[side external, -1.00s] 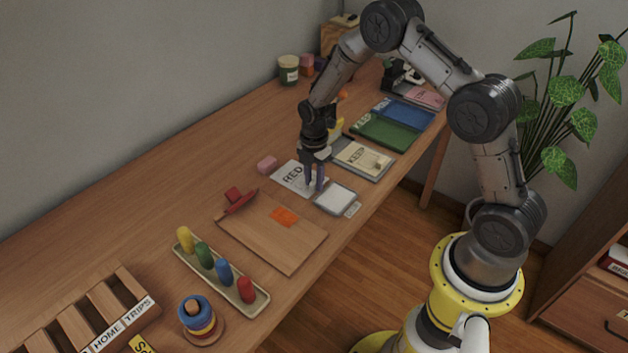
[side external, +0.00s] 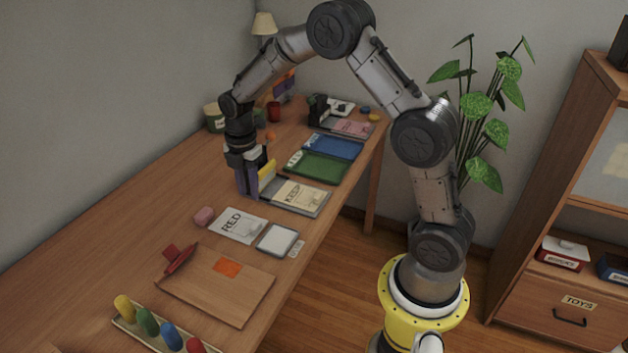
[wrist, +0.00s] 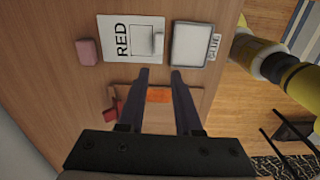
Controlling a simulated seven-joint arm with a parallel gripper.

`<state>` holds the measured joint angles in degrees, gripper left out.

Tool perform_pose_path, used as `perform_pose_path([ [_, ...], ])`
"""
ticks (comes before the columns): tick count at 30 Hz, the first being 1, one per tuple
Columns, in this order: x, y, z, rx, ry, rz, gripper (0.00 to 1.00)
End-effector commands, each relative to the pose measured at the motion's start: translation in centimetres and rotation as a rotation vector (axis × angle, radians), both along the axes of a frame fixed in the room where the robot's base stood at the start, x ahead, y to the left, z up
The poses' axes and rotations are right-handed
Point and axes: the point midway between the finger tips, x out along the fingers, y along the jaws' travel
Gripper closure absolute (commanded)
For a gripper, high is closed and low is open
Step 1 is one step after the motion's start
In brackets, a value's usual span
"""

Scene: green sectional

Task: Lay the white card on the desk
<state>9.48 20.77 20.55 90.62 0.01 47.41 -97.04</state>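The white sheet marked RED (side external: 238,225) lies flat on the desk (side external: 130,240). In the wrist view the sheet (wrist: 118,25) has a pale square (wrist: 150,42) on its right part, which looks like a small white card or a printed box; I cannot tell which. Beside it a grey-rimmed shallow tray (side external: 277,238) holds a white surface; it also shows in the wrist view (wrist: 192,44). My gripper (side external: 246,192) is beyond the RED sheet, by the KEEP tray. Its two fingers (wrist: 158,70) stand apart with nothing seen between them.
The KEEP tray (side external: 321,210) and a yellow item (side external: 267,172) are close to my gripper. Green (side external: 318,166) and blue (side external: 333,147) trays lie beyond. A pink block (side external: 204,216), red stamp-like object (side external: 180,259) and wooden board (side external: 205,300) are nearer. The desk's left side is clear.

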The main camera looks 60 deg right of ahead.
Motion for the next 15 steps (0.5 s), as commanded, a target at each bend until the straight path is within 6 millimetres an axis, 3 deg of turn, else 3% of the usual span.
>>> perform_pose_path([
  [5, -3.1, 1.7, 6.7, 0.001, -0.090, -0.233, 0.67],
  [9, -7.7, 3.5, 12.1, 0.031, -0.175, -0.500, 0.67],
  [15, -15.5, 5.5, 16.9, 0.125, -0.286, -0.883, 0.67],
])
